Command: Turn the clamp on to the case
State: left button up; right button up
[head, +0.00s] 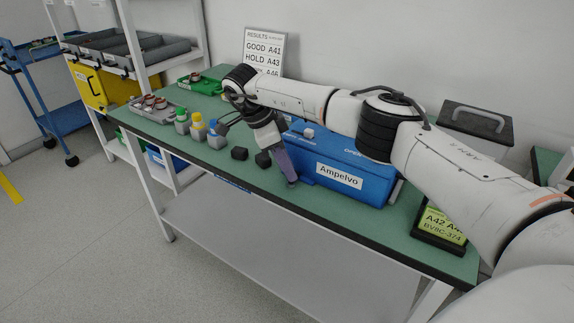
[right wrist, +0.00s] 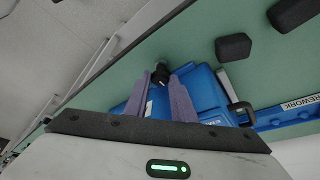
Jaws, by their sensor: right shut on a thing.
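The blue case (head: 352,172), labelled "Ampelvo", lies on the green bench (head: 235,172). My right gripper (head: 290,181) reaches down at the case's front left end. In the right wrist view, its two purple fingers (right wrist: 162,80) are shut on a small black knob, which I take to be the clamp (right wrist: 160,72). The blue case (right wrist: 203,90) shows behind and beside the fingers. The fingers and hand hide most of the clamp in the head view. I cannot tell how far it is turned. My left gripper is out of view.
Two black blocks (head: 239,153) lie left of my gripper. Several capped bottles (head: 198,128) and a grey tray of parts (head: 150,109) stand further left. A grey box with a handle (head: 474,124) and a yellow-green display (head: 440,224) are at the right. The bench front edge is close.

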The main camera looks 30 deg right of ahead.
jog(key=shift+d, duration=0.1)
jog(key=o, duration=1.1)
jog(key=shift+c, duration=0.2)
jog(key=v, duration=1)
jog(key=shift+r, duration=0.2)
